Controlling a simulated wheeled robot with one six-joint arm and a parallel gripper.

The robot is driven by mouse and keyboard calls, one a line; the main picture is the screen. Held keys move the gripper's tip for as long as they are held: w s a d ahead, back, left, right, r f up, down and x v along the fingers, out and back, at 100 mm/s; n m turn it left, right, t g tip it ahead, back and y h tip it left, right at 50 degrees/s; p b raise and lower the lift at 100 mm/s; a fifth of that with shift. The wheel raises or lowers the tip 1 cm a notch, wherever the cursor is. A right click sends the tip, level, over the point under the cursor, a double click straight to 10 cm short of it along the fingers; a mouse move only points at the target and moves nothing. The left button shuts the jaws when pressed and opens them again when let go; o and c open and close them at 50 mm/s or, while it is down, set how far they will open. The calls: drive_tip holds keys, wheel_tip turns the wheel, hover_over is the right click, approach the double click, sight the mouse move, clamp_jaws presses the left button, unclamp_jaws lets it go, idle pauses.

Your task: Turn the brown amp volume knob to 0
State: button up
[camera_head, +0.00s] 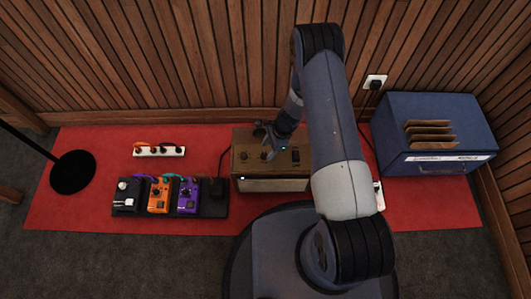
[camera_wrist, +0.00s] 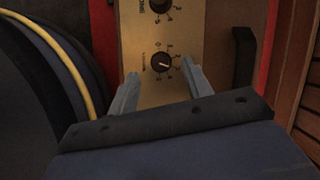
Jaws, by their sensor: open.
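The brown amp (camera_head: 275,185) stands on the red mat, its gold control panel facing up. In the wrist view, a dark round volume knob (camera_wrist: 161,63) with a pale pointer line sits on the gold panel (camera_wrist: 140,40), with printed numbers around it. A second dark knob (camera_wrist: 159,5) is cut off at the top edge. My gripper (camera_head: 268,144) is over the amp's panel. In the wrist view my gripper (camera_wrist: 161,80) is open, one finger on each side of the volume knob in the picture. I cannot tell whether the fingers touch it.
A pedalboard with orange (camera_head: 159,194) and purple (camera_head: 188,195) pedals lies left of the amp. A white power strip (camera_head: 158,151) is behind it. A blue box (camera_head: 432,133) with brown slats stands at the right. The wooden wall (camera_head: 190,60) is close behind.

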sight(264, 154)
drive_tip(key=shift+x, duration=1.6)
drive_tip(key=shift+b, duration=0.3)
drive_tip(key=c, duration=1)
